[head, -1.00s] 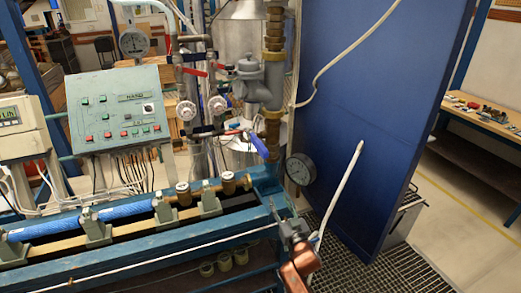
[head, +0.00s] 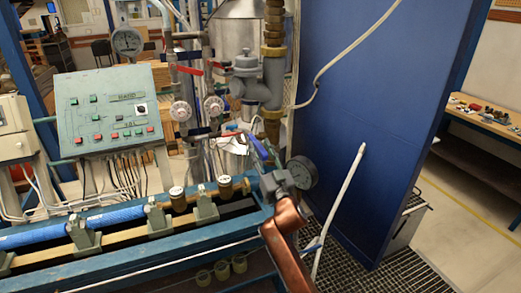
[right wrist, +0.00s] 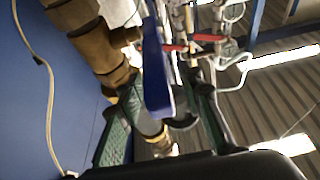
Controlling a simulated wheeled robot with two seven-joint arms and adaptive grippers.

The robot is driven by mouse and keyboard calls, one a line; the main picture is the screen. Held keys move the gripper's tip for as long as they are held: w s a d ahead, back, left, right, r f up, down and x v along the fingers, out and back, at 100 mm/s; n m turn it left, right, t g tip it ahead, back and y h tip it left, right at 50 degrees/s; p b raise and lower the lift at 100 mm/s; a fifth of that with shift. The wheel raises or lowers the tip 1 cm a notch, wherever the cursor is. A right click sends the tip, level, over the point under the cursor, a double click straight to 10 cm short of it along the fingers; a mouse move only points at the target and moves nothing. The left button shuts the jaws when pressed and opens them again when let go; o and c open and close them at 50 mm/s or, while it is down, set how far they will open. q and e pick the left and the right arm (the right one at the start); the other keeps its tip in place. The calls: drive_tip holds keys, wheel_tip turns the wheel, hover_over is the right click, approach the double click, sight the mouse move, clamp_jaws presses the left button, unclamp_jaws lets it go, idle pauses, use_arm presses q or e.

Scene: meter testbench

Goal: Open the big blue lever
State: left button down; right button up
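The big blue lever (head: 260,148) sits on the vertical pipe just right of the middle in the head view. It slants down to the right. In the right wrist view the blue lever (right wrist: 156,70) stands large in the middle, seen from close by. My right gripper (head: 268,166) is just below and against the lever's lower end in the head view. In the wrist view my right gripper's green fingers (right wrist: 160,112) are spread, with the lever between them in the picture. Whether they touch it I cannot tell. My left gripper is out of view.
Red-handled valves (head: 190,70) and a control box (head: 110,110) are to the left.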

drive_tip(key=shift+w, duration=0.1)
drive_tip(key=shift+c, duration=0.6)
clamp_jaws()
